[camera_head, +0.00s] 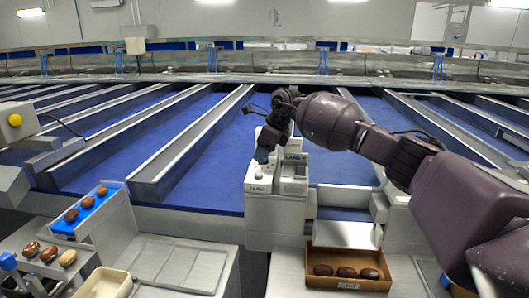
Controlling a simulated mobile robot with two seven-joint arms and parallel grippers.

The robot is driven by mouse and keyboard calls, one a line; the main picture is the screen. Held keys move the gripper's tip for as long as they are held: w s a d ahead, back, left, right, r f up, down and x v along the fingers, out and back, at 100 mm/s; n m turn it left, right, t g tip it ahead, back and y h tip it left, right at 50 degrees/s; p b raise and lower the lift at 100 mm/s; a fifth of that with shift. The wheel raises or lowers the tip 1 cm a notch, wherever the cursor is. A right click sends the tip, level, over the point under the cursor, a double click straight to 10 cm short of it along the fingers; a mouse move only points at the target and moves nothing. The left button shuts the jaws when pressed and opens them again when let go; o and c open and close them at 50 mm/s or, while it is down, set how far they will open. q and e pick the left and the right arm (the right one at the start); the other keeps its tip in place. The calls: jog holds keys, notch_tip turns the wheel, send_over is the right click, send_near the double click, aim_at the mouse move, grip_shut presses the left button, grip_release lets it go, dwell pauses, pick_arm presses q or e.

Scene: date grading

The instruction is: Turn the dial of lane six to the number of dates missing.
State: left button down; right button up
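A white lane box (277,212) stands at the centre of the head view, with a small sign (294,157) that appears to read LANE 6. A pale round knob (258,171), probably the dial, is on its top left, above a small dark label too small to read surely. My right gripper (263,154) points down just above this knob; contact and finger opening cannot be told. A brown open carton (347,285) in front to the right holds three dark dates (346,272) in a row. My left gripper is not in view.
A blue tray (104,200) with three dates stands on the left, near loose dates (48,253) and a cream bin (105,284). A grey box with a yellow button (15,120) is at the left edge. Blue lanes with metal dividers (190,145) fill the background.

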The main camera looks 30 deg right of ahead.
jog(key=v, duration=1)
jog(key=shift+r, duration=0.35)
dwell(0.3)
